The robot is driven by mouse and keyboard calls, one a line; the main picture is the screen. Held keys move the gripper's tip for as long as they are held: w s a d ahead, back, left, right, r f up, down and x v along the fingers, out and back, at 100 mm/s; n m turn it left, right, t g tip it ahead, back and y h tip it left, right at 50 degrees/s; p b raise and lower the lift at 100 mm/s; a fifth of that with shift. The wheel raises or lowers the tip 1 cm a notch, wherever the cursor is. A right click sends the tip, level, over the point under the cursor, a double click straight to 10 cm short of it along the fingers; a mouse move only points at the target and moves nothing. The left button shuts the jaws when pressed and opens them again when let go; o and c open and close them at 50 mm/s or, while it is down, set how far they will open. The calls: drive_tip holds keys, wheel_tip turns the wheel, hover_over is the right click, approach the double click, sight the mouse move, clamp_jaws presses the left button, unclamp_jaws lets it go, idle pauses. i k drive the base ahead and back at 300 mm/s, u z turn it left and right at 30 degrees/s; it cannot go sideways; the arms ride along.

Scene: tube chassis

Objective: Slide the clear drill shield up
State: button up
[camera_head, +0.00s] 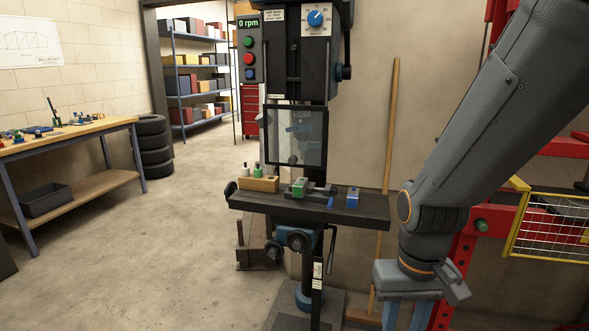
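The clear drill shield (312,137) is a see-through panel with a dark frame on the front of the drill press (292,72). It hangs below the press head, in front of the chuck, with its lower edge above the press table (372,215). My gripper (406,320) is at the lower right, below and to the right of the shield and well apart from it. It points down, with two blue-grey fingers spaced apart and nothing visible between them. The fingertips are cut off by the bottom edge.
A vise with a green block (300,187), a wooden holder (258,184) and a blue block (352,197) sit on the press table. A broom handle (391,125) leans behind. A red frame with a yellow wire basket (550,228) stands right.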

sight(292, 161)
drive_tip(key=z, duration=0.55)
drive_tip(key=i, duration=0.65)
drive_tip(key=u, duration=1.25)
